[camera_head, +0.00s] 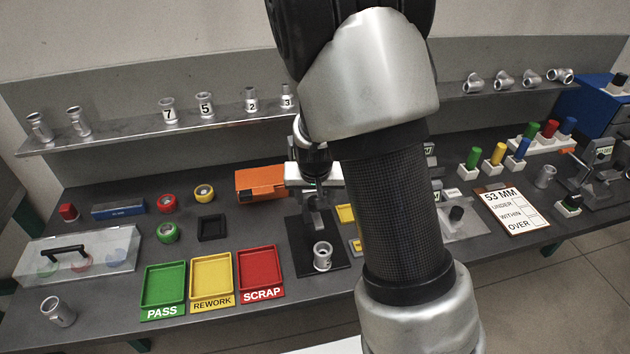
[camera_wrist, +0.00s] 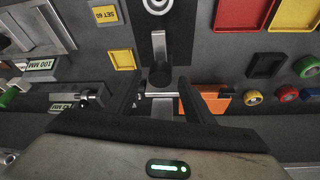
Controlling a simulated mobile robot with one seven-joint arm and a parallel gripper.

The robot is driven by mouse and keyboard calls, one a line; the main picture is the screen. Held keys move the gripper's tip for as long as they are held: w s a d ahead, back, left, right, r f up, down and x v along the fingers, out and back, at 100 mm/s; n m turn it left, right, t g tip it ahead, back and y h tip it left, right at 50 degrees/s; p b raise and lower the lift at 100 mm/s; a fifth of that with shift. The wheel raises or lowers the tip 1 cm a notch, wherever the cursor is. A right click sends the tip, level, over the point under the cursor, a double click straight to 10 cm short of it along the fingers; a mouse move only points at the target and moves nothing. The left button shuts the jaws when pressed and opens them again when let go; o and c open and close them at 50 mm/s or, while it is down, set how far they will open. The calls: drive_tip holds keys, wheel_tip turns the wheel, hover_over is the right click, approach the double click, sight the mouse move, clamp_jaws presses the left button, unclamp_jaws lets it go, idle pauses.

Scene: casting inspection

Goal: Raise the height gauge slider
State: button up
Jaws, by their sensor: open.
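The height gauge stands on a black base plate (camera_head: 302,236), with a grey casting (camera_head: 322,256) on the plate's front part. In the wrist view the gauge shows a metal bar (camera_wrist: 158,46) and a dark round knob (camera_wrist: 161,75), which seems to belong to the slider. The casting (camera_wrist: 157,4) is at the top edge there. My gripper (camera_wrist: 157,86) is open, with one dark finger on each side of the knob and visible gaps between. In the head view my arm hides part of the gauge, and I cannot make out the fingertips clearly.
An orange box (camera_head: 261,183) lies left of the gauge. Green (camera_head: 164,287), yellow (camera_head: 212,278) and red (camera_head: 260,272) trays sit at the front left. A 53 MM card (camera_head: 511,207) and coloured pegs are on the right. A shelf (camera_head: 130,135) with castings runs behind.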

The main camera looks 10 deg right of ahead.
drive_tip(key=p+v, duration=0.3)
drive_tip(key=v, duration=1.3)
drive_tip(key=shift+s, duration=0.2)
drive_tip(key=s+r+n, duration=0.1)
drive_tip(key=s+r, duration=0.5)
drive_tip(key=s, duration=0.3)
drive_tip(key=s+d+r+n+t+y, duration=0.1)
drive_tip(key=s+r, duration=0.6)
drive_tip(key=s, duration=0.3)
drive_tip(key=shift+n, duration=0.3)
